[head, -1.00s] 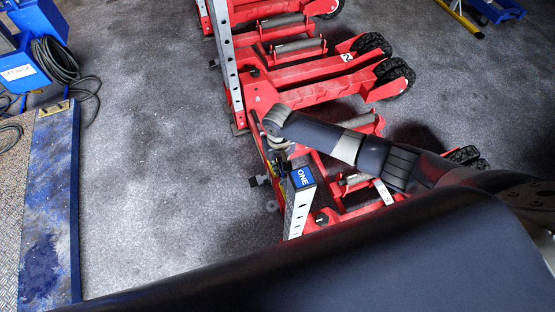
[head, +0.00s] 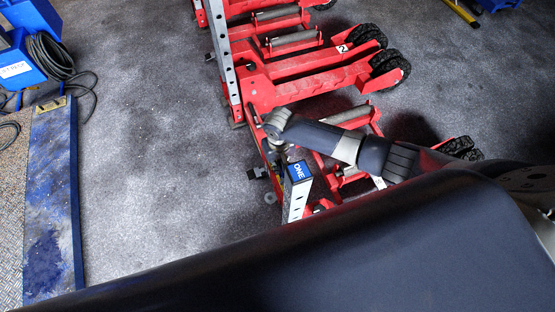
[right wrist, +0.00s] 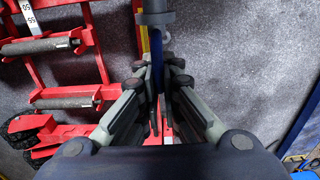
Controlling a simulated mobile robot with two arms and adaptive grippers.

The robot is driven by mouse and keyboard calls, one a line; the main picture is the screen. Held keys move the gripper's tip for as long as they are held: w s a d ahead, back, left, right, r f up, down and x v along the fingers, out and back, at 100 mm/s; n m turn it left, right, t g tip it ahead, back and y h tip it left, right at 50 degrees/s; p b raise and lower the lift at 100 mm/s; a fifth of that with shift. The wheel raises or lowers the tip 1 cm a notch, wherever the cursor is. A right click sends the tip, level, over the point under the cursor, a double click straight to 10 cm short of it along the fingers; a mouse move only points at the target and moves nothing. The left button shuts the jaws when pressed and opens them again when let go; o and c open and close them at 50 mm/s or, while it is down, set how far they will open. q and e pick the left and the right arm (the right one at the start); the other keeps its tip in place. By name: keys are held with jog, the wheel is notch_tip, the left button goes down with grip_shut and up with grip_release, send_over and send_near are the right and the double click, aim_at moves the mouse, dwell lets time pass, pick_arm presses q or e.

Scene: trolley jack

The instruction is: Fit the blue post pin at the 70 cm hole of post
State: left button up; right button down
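The post with a blue "ONE" cap (head: 298,172) stands at the near end of the nearest red jack in the head view. Its pale face (head: 295,203) has a row of holes. My right gripper (head: 277,150) is beside the top of this post, mostly hidden under its own wrist. In the right wrist view, the gripper (right wrist: 158,82) has its fingers close together on a blue stem. This looks like the blue post pin (right wrist: 154,50), with a dark collar and grey shaft beyond the fingers. The 70 cm hole cannot be made out. My left gripper is not in view.
More red jacks (head: 310,85) with rollers and black wheels stand behind. A second holed post (head: 222,50) rises there. A blue-edged ramp or platform (head: 50,200) lies at left, near a blue box with coiled cable (head: 57,58). Grey floor between is clear.

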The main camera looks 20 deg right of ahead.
jog(key=shift+s+p, duration=0.95)
jog(key=shift+s, duration=0.1)
jog(key=c, duration=1.7)
grip_release()
jog(key=shift+s, duration=0.1)
notch_tip(320, 180, up, 12)
jog(key=shift+s+r, duration=0.1)
jog(key=shift+c, duration=0.4)
